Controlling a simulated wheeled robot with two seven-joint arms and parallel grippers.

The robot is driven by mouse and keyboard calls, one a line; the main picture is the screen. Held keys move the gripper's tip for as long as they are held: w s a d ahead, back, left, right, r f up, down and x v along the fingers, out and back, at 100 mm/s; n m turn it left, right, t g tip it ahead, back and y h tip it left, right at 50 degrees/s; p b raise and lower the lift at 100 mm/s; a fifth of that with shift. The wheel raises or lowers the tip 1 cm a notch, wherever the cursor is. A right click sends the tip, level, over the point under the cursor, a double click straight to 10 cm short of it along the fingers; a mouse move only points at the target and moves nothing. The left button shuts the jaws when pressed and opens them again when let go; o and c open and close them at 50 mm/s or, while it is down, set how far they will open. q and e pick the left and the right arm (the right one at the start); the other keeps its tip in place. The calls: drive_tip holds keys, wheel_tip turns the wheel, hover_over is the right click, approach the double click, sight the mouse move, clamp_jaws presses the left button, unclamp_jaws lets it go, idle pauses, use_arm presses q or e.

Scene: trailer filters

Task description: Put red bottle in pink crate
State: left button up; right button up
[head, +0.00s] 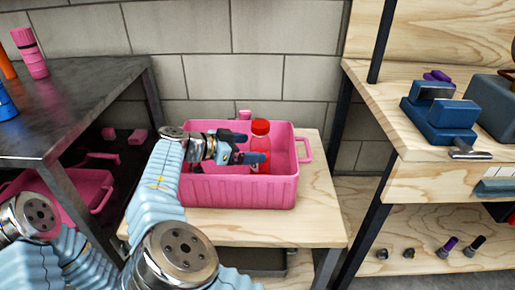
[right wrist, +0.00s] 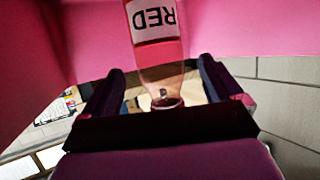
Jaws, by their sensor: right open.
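The red bottle (head: 261,145) stands upright inside the pink crate (head: 245,190), its red cap above the rim. In the right wrist view the bottle (right wrist: 157,50) shows a white label reading RED, upside down in the picture. My right gripper (head: 246,146) is over the crate beside the bottle, its fingers spread and pointing toward it. In the right wrist view the bottle appears between the open fingers (right wrist: 160,72), with visible gaps on both sides. The bottle's lower part is partly hidden by a finger and the crate wall. My left gripper is not in view.
The crate sits on a low wooden table (head: 318,215). A dark metal table (head: 70,85) at the left holds a pink bottle (head: 30,52). A wooden bench (head: 400,85) at the right holds a blue vise-like device (head: 440,115). A block wall stands close behind the crate.

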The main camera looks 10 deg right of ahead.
drive_tip(key=shift+v, duration=1.65)
